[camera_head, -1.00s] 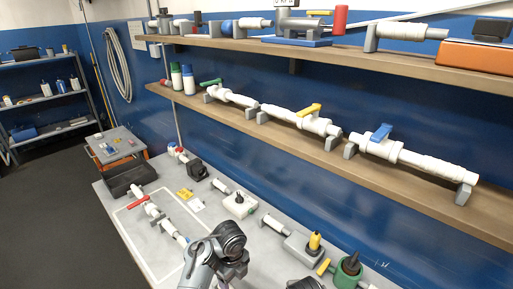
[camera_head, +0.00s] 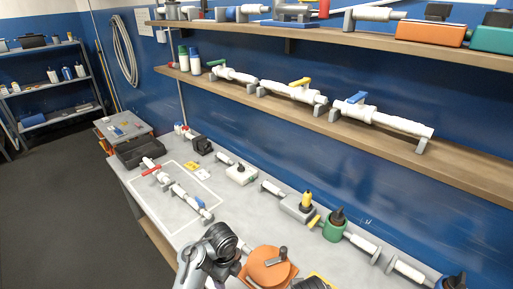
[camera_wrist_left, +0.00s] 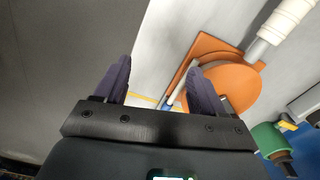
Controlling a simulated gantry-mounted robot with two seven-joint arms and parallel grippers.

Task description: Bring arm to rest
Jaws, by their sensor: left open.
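My left arm (camera_head: 213,252) comes up from the bottom of the head view, over the near edge of the bench. Its gripper is mostly hidden there behind the wrist. In the left wrist view, my left gripper (camera_wrist_left: 157,68) shows two dark fingers spread apart with nothing between them. An orange device (camera_head: 268,268) with a round top sits on the bench just right of the arm. It also shows in the left wrist view (camera_wrist_left: 228,85), beyond and right of the right-hand finger. Contact with it cannot be told. My right gripper is not in view.
The grey bench (camera_head: 235,205) carries a white pipe assembly (camera_head: 190,200) inside an outlined area, a green-bodied device (camera_head: 334,228) and several fittings. A wooden shelf (camera_head: 385,145) with valved white pipes runs along the blue wall. Open floor (camera_head: 60,215) lies left.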

